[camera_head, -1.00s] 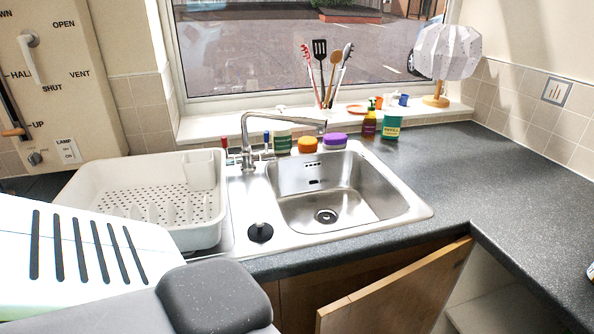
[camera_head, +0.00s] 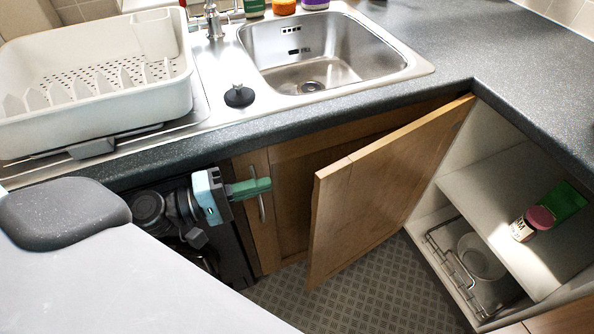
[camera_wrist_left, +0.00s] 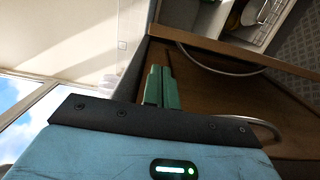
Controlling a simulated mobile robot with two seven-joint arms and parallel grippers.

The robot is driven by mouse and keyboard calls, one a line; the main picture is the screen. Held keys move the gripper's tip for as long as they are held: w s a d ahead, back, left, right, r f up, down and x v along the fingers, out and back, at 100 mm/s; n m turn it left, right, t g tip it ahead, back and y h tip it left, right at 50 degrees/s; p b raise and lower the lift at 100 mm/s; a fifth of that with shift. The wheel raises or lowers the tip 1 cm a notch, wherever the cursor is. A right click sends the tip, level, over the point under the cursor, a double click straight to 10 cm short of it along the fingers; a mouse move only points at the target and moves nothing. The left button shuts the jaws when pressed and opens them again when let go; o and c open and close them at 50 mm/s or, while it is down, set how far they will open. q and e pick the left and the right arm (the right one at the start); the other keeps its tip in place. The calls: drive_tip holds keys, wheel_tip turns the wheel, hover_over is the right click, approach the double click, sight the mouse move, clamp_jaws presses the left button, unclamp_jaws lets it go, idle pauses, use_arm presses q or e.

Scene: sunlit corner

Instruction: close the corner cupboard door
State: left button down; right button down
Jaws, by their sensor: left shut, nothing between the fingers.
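The corner cupboard door (camera_head: 385,190) is a light wooden panel. It stands open in the head view, swung out from the worktop corner. My left gripper (camera_head: 268,186) has green fingers, shut and empty. It is left of the door's free edge, with a visible gap, in front of a fixed-looking wooden front with a metal handle. The left wrist view shows the shut fingers (camera_wrist_left: 162,88) before brown wood and curved metal handles; which panel each handle belongs to is unclear. My right gripper is not in view.
The open cupboard has a white shelf (camera_head: 500,195) with a green box (camera_head: 567,203) and a small jar, and a wire rack with a bowl (camera_head: 482,257) below. The worktop edge overhangs the door. A sink (camera_head: 320,55) and dish rack (camera_head: 95,75) are above.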

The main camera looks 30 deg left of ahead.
use_arm(q)
drive_tip(key=p+x, duration=0.3)
drive_tip(key=x, duration=0.7)
drive_tip(key=shift+d, duration=0.1)
idle(0.4)
